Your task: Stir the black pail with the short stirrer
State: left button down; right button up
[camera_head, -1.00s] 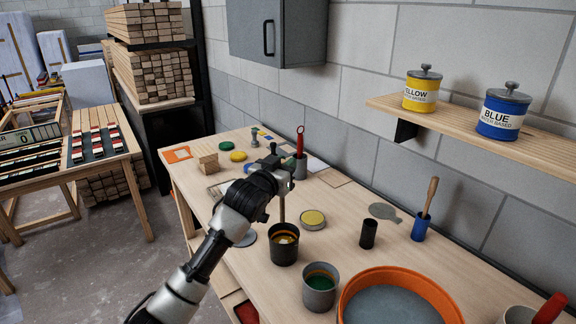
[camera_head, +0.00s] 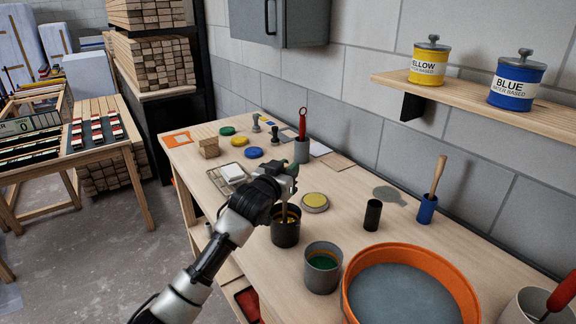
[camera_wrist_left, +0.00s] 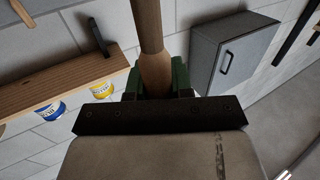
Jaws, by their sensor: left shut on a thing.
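My left gripper (camera_head: 290,178) is shut on the wooden handle of the short stirrer. In the left wrist view the handle (camera_wrist_left: 150,45) runs up between the green fingertips (camera_wrist_left: 157,82). The black pail (camera_head: 286,234) stands on the bench just below the gripper. The stirrer's shaft (camera_head: 284,212) goes down into the pail's mouth, and a little yellow shows inside. The stirrer's lower end is hidden in the pail. My right gripper is not in view.
A grey pail (camera_head: 322,272) with green contents stands close in front of the black pail. An orange tub (camera_head: 362,300) is to its right. A yellow-topped tin (camera_head: 314,202), black cup (camera_head: 372,216) and blue holder (camera_head: 427,210) stand behind. A wall shelf (camera_head: 480,105) holds paint tins.

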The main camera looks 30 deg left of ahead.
pick_arm(q)
notch_tip(320, 180, down, 4)
jog(key=shift+f+b, duration=0.2)
jog(key=shift+b, duration=0.8)
jog(key=shift+w, duration=0.15)
